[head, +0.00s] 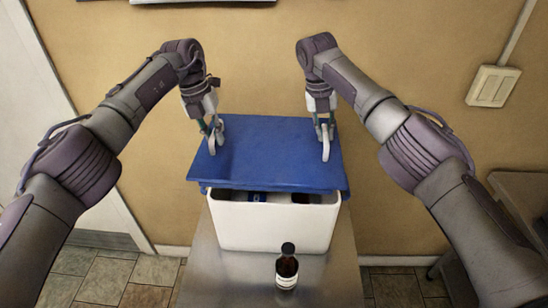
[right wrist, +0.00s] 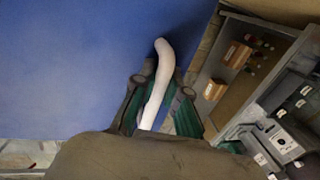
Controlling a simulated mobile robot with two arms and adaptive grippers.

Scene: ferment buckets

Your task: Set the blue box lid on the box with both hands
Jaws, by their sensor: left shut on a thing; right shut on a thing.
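The blue lid (head: 268,160) is over the white box (head: 272,222), tilted, with a gap at the front edge through which some contents show. It has a white handle at each side. My left gripper (head: 212,130) is shut on the lid's left handle (head: 219,136). My right gripper (head: 324,128) is shut on the right handle (head: 325,146). In the right wrist view, the white handle (right wrist: 158,80) stands between the fingers of my right gripper (right wrist: 160,100), with the blue lid (right wrist: 70,70) to the left. Whether the lid's back edge touches the box is hidden.
A dark bottle (head: 287,268) with a white label stands in front of the box on the metal table (head: 335,270). In the right wrist view, a shelf (right wrist: 245,75) with small boxes is at the right. A wall is behind.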

